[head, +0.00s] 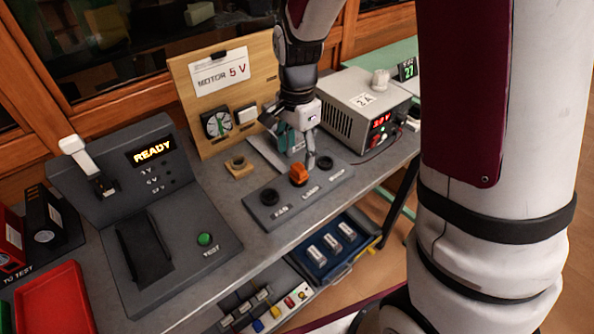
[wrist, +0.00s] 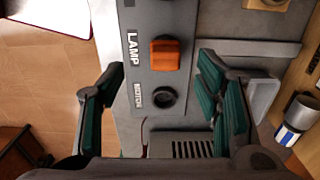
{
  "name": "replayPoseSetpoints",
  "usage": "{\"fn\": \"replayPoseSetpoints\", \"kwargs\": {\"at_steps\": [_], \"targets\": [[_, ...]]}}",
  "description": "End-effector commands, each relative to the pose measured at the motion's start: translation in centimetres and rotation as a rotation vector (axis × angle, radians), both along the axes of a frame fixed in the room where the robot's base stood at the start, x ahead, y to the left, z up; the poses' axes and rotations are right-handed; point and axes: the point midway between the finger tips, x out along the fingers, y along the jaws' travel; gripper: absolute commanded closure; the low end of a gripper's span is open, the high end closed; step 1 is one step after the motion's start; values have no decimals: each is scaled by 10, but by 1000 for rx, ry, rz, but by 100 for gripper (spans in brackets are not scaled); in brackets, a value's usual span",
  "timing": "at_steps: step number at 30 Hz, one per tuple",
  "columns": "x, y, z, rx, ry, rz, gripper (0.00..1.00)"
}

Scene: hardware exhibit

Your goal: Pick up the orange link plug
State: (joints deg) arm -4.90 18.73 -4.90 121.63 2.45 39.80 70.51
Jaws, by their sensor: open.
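The orange link plug (head: 298,174) sits upright in the middle socket, marked LAMP, of a grey panel (head: 281,212) on the workbench. In the wrist view the orange plug (wrist: 165,55) shows above the gap between my fingers. My gripper (head: 300,150) is above and just behind the panel, close to the plug. In the wrist view its two green-padded fingers (wrist: 160,100) are wide apart with nothing between them but the panel below. The empty MOTOR socket (wrist: 164,97) lies between the fingertips, and the plug is a little beyond them.
A power supply (head: 365,105) with a red display stands right of the panel. A wooden board (head: 190,95) marked MOTOR 5 V stands behind. A grey tester (head: 165,240) reading READY is at left. A blue drawer (head: 355,250) is open below the bench edge.

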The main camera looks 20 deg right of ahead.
Motion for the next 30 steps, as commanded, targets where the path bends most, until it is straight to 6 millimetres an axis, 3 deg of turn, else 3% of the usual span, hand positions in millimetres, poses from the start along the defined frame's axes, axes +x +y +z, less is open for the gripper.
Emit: {"fn": "replayPoseSetpoints", "kwargs": {"at_steps": [8, 18, 27, 28, 30], "targets": [[1, 0, -22, 0, 0, 2, 42], [8, 0, -65, 0, 1, 3, 42], [8, 0, -70, 0, -1, 3, 42], [8, 0, -70, 0, -1, 3, 44], [8, 0, -70, 0, -1, 3, 60]]}}
